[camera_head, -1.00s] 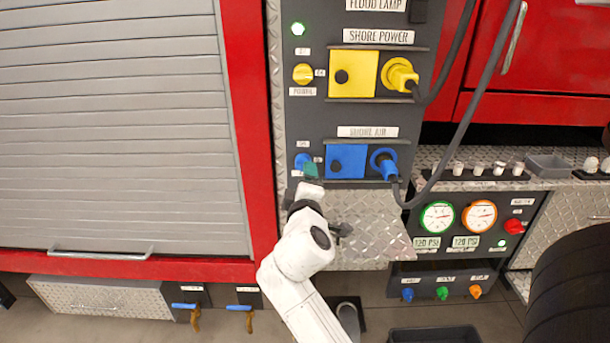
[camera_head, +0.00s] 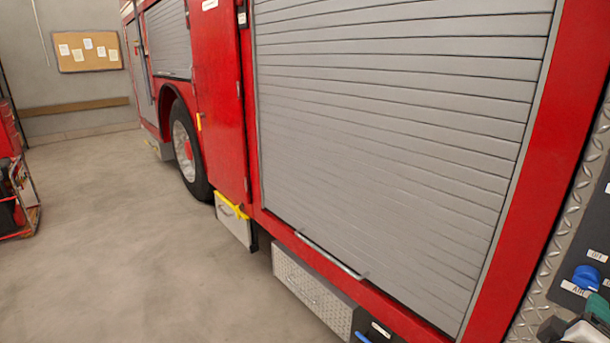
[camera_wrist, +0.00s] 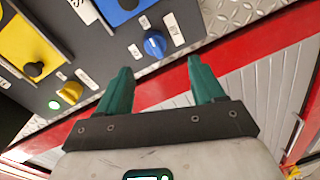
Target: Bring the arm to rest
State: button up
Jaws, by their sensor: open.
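My gripper (camera_wrist: 160,92) shows in the wrist view with its two green fingers apart and nothing between them. It is in front of the grey control panel, with the blue knob (camera_wrist: 155,44) beyond the gap between the fingertips. A small part of my gripper shows at the lower right edge of the head view, just below the same blue knob (camera_head: 586,278). I cannot tell whether a finger touches the knob; in the wrist view they look apart. The rest of my arm is out of the head view.
The red truck has a grey roller shutter (camera_head: 390,130) and a wheel (camera_head: 187,150). A red cart (camera_head: 15,180) stands far left. The floor (camera_head: 130,250) between is clear.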

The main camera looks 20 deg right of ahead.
jog(key=s+a+f+m+g+y+p, duration=0.1)
jog(key=a+f+y, duration=0.35)
jog(key=f, duration=0.35)
jog(key=s+a+f+m+y+p, duration=0.1)
jog(key=s+a+f+y, duration=0.15)
jog(key=a+f, duration=0.35)
jog(key=s+a+f+g+y, duration=0.2)
jog(key=s+a+f+y, duration=0.2)
jog(key=a, duration=0.3)
jog(key=s+a+f+g+y, duration=0.2)
jog(key=s+a+f+y, duration=0.2)
jog(key=a+f, duration=0.3)
jog(key=shift+s+a+g+p, duration=0.3)
jog(key=shift+s+a, duration=0.15)
jog(key=shift+s, duration=0.2)
